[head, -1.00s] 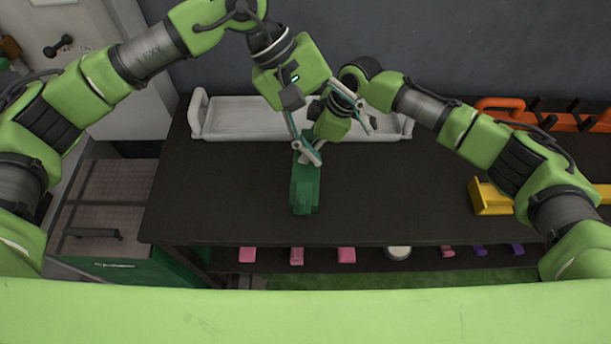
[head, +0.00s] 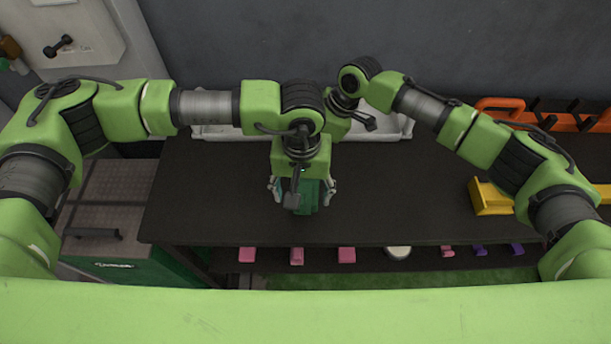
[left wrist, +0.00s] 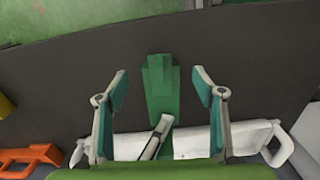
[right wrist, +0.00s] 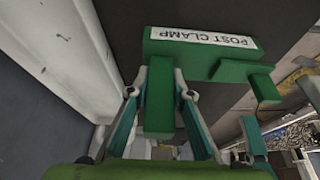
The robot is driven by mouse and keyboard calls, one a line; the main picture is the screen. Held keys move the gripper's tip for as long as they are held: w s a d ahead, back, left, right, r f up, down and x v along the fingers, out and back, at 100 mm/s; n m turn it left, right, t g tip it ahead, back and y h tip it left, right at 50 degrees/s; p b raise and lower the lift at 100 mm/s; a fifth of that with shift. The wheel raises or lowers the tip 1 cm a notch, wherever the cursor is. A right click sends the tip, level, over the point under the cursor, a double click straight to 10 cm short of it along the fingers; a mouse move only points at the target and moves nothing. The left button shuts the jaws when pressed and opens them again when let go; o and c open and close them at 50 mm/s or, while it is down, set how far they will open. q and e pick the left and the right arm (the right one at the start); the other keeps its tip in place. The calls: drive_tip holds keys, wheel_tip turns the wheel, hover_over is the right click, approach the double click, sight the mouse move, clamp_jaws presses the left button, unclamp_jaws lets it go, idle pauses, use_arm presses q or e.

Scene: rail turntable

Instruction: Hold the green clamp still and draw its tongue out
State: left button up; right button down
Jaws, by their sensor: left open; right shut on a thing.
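My left gripper (head: 303,188) points down over the clamp's near part, open. In the left wrist view its fingers stand apart on both sides of the clamp (left wrist: 160,88), with gaps and no visible contact.
A white tray (head: 402,128) stands at the back of the table, partly behind my arms. A yellow piece (head: 490,197) and an orange rack (head: 500,104) are at the right. Several pink and purple pieces sit on a lower shelf. The table is bare around the clamp.

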sight(302, 200)
use_arm(q)
drive_tip(key=shift+f, duration=2.05)
drive_tip(key=c, duration=1.7)
drive_tip(key=shift+s, duration=0.15)
drive_tip(key=shift+s+a, duration=0.15)
drive_tip(key=shift+s, duration=1.55)
drive_tip(key=shift+s+a, duration=0.1)
drive_tip(key=shift+s, duration=1.55)
use_arm(e)
drive_tip(key=shift+d, duration=0.1)
use_arm(q)
drive_tip(key=shift+s, duration=0.1)
use_arm(e)
drive_tip(key=shift+w, duration=0.1)
use_arm(q)
drive_tip(key=o, duration=1.9)
